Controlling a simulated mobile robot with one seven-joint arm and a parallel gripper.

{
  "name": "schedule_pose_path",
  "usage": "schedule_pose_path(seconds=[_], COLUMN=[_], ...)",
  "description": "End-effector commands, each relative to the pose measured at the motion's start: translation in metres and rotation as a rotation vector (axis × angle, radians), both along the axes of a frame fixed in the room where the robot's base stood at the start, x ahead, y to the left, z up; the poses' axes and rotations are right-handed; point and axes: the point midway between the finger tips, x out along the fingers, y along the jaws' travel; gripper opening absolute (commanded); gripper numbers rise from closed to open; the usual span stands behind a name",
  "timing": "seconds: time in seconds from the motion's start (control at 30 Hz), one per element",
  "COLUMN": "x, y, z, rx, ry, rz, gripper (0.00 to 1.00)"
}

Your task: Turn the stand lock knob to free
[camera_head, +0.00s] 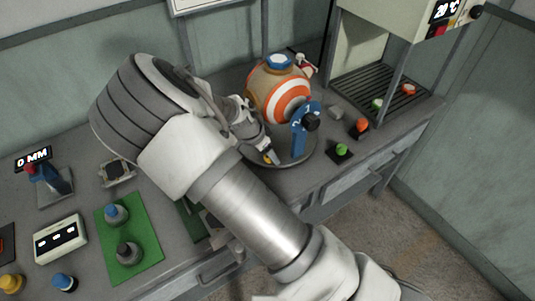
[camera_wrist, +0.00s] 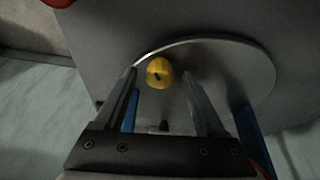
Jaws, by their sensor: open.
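A yellow knob with a dark mark, which looks like the stand lock knob (camera_wrist: 158,73), sits on the round grey stand plate (camera_wrist: 235,72). In the head view a bit of the knob (camera_head: 268,158) shows beside my fingertips, on the left part of the stand plate (camera_head: 290,160). My gripper (camera_wrist: 160,80) is open and empty, with one finger on each side of the knob in the wrist view. I cannot tell whether the fingers touch it. Any labels for the lock positions are not readable.
An orange-and-white striped ball (camera_head: 279,92) with a blue cap rests on the stand, behind a blue upright (camera_head: 299,140) with a black knob (camera_head: 311,121). Green (camera_head: 342,150) and orange (camera_head: 361,126) buttons stand to the right. My arm covers the table's middle.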

Motion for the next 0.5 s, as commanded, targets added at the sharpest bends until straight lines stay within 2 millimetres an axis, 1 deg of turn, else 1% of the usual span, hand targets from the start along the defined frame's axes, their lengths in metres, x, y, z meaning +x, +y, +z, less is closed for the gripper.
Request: schedule_pose_path(seconds=[0.1, 0.33, 0.47, 0.5], x=[0.0012, 0.0012, 0.0011, 0.0011], y=[-0.0014, -0.0012, -0.0011, -0.0011], z=[-0.0039, -0.0041, -0.0039, -0.0039], rx=[0.0, 0.0, 0.0, 0.0], ry=[0.0, 0.0, 0.0, 0.0], rz=[0.0, 0.001, 0.001, 0.001], gripper=[0.72, 0.72, 0.49, 0.42])
